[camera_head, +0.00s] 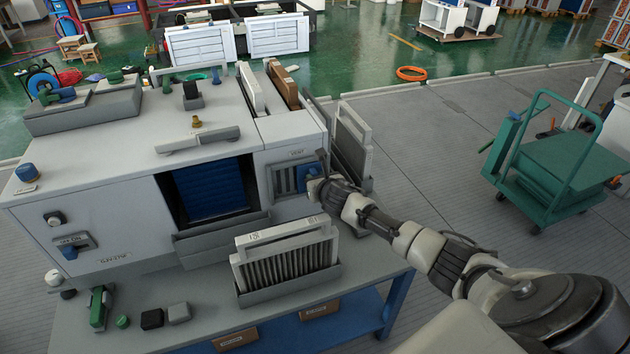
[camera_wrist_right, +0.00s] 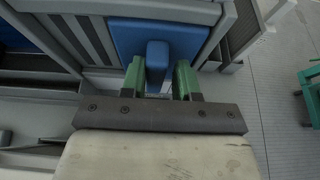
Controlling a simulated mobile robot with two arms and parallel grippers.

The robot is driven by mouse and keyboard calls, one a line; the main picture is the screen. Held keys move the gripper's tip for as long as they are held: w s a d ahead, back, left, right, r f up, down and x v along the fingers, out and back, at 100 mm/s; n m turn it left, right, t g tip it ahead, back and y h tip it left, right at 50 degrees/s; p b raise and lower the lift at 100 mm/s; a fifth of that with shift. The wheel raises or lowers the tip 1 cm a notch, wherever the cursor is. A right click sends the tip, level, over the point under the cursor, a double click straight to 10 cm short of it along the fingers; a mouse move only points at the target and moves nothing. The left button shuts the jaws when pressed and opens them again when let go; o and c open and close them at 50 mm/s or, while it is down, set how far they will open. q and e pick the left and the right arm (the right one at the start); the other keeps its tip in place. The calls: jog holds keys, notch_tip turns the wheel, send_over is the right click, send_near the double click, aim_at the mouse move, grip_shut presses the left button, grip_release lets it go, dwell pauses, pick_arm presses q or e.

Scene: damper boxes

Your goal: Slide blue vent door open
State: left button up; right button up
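The blue vent door (camera_head: 305,172) is on the front of the grey machine (camera_head: 90,215), at the right end under a small label. It covers the right part of the vent opening, and dark slats (camera_head: 284,181) show to its left. In the right wrist view the blue door (camera_wrist_right: 188,38) has an upright blue handle (camera_wrist_right: 157,62). My right gripper (camera_wrist_right: 158,82) has green fingers, one on each side of this handle, with narrow gaps visible. It is open around the handle. In the head view my right wrist hides part of the door. My left gripper is not in view.
A pleated filter (camera_head: 285,258) stands in a grey tray on the table below the vent. More filter panels (camera_head: 352,140) stand at the machine's right side. A green cart (camera_head: 560,165) stands on the floor at right. Open floor lies between it and the machine.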

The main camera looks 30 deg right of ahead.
jog(key=shift+o, duration=1.1)
jog(key=shift+d, duration=0.2)
jog(key=shift+o, duration=0.3)
jog(key=shift+a, duration=0.1)
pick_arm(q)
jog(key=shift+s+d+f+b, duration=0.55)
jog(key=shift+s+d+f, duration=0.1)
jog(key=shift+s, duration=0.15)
pick_arm(e)
jog(key=v, duration=1)
jog(key=shift+s, duration=0.4)
jog(key=shift+r, duration=0.1)
